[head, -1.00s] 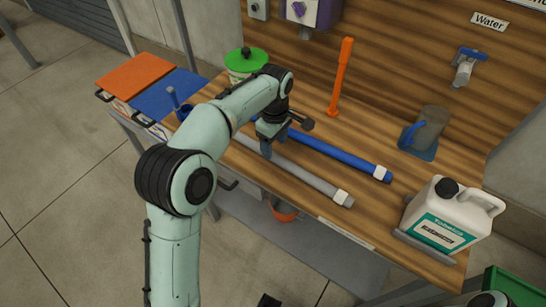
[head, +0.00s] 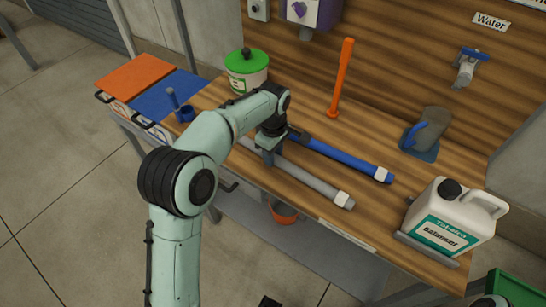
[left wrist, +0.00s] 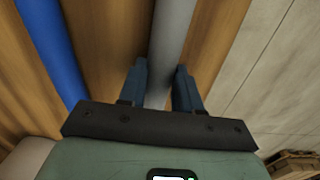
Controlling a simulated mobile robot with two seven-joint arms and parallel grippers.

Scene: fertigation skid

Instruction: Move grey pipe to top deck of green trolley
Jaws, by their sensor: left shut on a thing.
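The grey pipe (head: 305,180) lies along the front of the wooden bench, with a white band near its right end. My left gripper (head: 268,158) is shut on the pipe left of its middle. In the left wrist view the two blue-grey fingers (left wrist: 161,85) are on either side of the grey pipe (left wrist: 172,35). My left arm hides the pipe's far left part. A green edge (head: 515,287) at the lower right corner may be the green trolley; its top deck cannot be made out. My right gripper is not in view.
A blue pipe (head: 345,158) lies just behind the grey one. A white jug (head: 445,215) stands right of the pipe's end. A green-lidded tub (head: 246,68), an orange upright bar (head: 341,80) and a grey pitcher (head: 428,128) stand further back.

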